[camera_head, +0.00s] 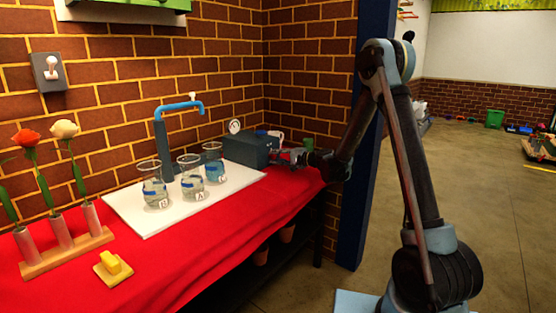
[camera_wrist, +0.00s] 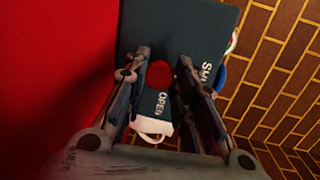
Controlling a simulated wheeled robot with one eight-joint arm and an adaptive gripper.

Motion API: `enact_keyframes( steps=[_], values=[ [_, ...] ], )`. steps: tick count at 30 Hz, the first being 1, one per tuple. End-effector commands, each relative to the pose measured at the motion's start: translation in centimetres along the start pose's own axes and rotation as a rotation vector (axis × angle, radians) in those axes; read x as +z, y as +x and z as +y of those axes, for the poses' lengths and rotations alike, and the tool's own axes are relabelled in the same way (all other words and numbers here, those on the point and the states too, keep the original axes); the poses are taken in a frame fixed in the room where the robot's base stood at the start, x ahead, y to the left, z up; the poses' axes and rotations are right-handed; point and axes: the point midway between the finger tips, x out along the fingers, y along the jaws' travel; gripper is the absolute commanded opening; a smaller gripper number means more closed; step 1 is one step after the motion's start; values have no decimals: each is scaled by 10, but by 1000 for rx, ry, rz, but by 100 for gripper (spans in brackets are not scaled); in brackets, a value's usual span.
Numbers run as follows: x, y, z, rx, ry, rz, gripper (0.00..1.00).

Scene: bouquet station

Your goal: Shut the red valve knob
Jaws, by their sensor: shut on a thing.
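The red valve knob (camera_wrist: 160,74) shows as a round red disc between my gripper's fingers in the wrist view. It sits on a dark teal box (camera_wrist: 195,25) with white lettering: "OPEN" below the knob, and a partly covered word starting "S" at the right. My gripper (camera_head: 283,157) is at the box's right end (camera_head: 246,150) in the head view, its fingers closed on the knob's two sides. The knob cannot be made out clearly in the head view, and its turn angle cannot be told.
A white board (camera_head: 150,222) on the red cloth (camera_head: 200,258) carries several glass beakers (camera_head: 189,177) and a blue tap (camera_head: 162,140). A flower rack (camera_head: 68,252) and yellow block (camera_head: 113,264) are at left. A brick wall stands behind. A blue post (camera_head: 358,215) is close to my arm.

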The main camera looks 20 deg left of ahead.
Motion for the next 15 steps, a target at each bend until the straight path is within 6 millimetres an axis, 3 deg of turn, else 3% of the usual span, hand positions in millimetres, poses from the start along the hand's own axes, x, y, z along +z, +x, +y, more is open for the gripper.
enact_keyframes(
  steps=[15],
  values=[
    [4,-1,3,33,-394,53,2]
  ],
)
